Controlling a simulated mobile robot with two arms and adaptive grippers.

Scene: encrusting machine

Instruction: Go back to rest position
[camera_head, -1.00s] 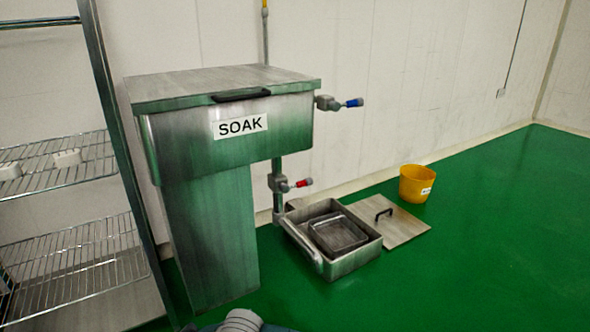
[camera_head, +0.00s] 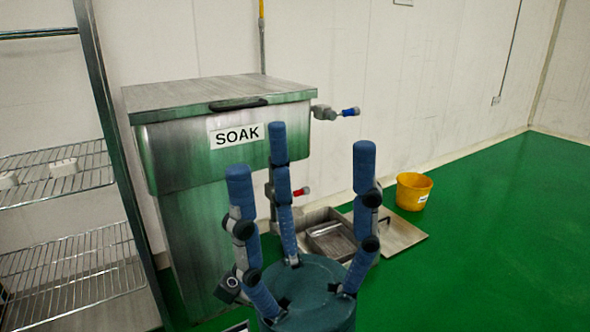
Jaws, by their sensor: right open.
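My right gripper (camera_head: 292,178) stands upright in the lower middle of the head view. Its blue fingers point up and are spread wide apart, with nothing between them. It shows in front of the steel soak tank (camera_head: 180,152), which has a "SOAK" label and a closed lid with a black handle. I cannot tell whether any finger touches the tank; they look apart from it. My left gripper is not in view.
A wire shelf rack (camera_head: 75,250) stands at the left. Behind my fingers, an open steel box (camera_head: 318,218) with a tray in it and a flat lid (camera_head: 402,236) lie on the green floor. A yellow bucket (camera_head: 412,190) stands beyond. The floor at the right is clear.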

